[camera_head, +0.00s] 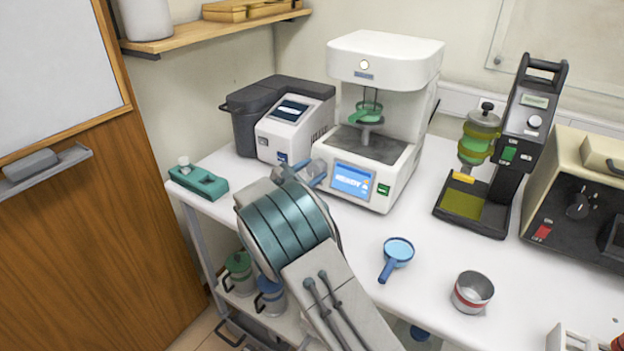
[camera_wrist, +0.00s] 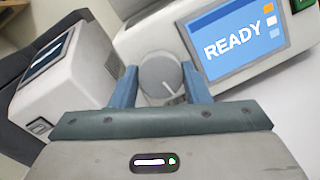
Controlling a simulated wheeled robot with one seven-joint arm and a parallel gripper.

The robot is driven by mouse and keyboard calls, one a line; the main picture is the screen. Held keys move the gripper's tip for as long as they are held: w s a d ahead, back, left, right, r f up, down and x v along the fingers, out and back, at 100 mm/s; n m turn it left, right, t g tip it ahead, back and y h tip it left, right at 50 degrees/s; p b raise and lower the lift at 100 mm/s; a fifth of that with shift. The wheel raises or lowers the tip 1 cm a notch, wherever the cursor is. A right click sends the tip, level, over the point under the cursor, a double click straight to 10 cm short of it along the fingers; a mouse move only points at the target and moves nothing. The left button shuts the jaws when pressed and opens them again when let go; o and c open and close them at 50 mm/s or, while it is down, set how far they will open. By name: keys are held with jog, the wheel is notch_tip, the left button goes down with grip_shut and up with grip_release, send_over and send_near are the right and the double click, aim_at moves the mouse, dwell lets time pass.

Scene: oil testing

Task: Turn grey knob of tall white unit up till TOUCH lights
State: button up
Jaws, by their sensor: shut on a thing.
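The tall white unit (camera_head: 388,55) stands at the back of the bench. Its blue screen (camera_head: 352,181) reads READY, which is also clear in the wrist view (camera_wrist: 238,40). The round grey knob (camera_wrist: 161,76) with a pale pointer line sits on its front, left of the screen. The pointer slants to the lower right in the wrist view. My gripper (camera_wrist: 159,72) is shut on the knob, one blue finger on each side. In the head view my wrist and fingers largely hide the knob. A green cup (camera_head: 366,112) is inside the unit, above its stage.
A black stand (camera_head: 520,130) and a beige device (camera_head: 580,185) are right.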

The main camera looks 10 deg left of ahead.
jog(key=shift+m+h+b, duration=0.3)
jog(key=shift+m+b, duration=0.25)
jog(key=shift+m, duration=0.25)
jog(key=o, duration=1)
jog(key=v, duration=0.4)
jog(key=b+v, duration=0.1)
jog(key=v, duration=0.8)
jog(key=shift+s+a+r+b, duration=0.25)
jog(key=shift+s+r+b, duration=0.05)
jog(key=shift+s+b, duration=0.05)
